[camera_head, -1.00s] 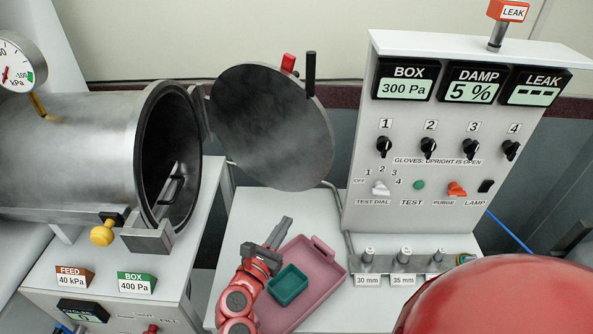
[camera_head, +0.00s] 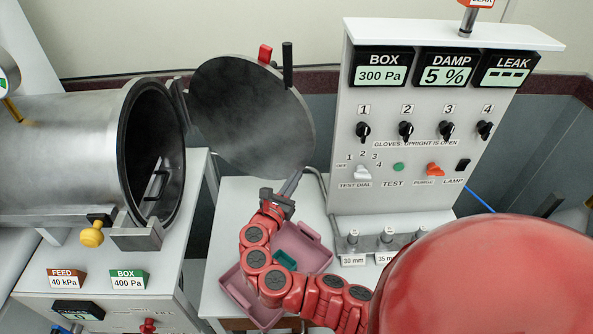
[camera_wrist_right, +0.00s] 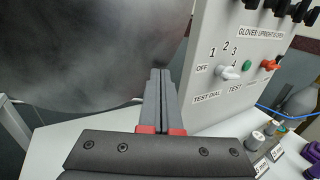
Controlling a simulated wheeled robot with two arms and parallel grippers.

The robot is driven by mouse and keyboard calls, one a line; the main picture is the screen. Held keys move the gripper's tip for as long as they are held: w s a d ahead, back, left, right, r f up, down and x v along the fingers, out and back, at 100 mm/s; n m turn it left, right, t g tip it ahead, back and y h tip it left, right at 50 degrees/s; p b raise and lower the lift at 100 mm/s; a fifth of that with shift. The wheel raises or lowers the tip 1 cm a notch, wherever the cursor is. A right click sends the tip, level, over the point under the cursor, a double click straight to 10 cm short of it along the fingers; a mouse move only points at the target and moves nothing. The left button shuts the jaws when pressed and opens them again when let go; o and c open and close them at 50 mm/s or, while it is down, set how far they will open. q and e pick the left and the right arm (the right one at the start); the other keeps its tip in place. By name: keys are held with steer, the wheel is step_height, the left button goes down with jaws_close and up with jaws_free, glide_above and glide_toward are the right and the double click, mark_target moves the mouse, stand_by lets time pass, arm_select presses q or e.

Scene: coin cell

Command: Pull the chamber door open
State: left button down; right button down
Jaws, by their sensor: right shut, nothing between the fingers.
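The chamber door (camera_head: 252,117) is a dark round metal disc. It stands swung away from the mouth of the steel chamber (camera_head: 70,150), joined by a hinge at its left edge. A black upright handle (camera_head: 287,65) and a red piece (camera_head: 265,54) stick up at its top edge. My right gripper (camera_head: 292,183) is shut and empty, just below the door's lower right edge. In the right wrist view its fingers (camera_wrist_right: 160,85) are together, and the door's dark face (camera_wrist_right: 90,50) fills the upper left. Contact with the door cannot be told. My left gripper is out of view.
A control panel (camera_head: 430,190) with knobs and displays stands right of the door. A pink tray (camera_head: 310,252) with a teal box (camera_head: 285,260) lies under my right arm. A block with a yellow knob (camera_head: 92,237) sits at the chamber's front. White table surface (camera_head: 228,215) is clear beside the tray.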

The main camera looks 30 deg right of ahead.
steer(key=shift+x, duration=0.85)
steer(key=shift+a, duration=0.1)
steer(key=shift+w, duration=0.1)
steer(key=x, duration=1)
steer(key=shift+w, duration=0.25)
steer(key=shift+s, duration=0.1)
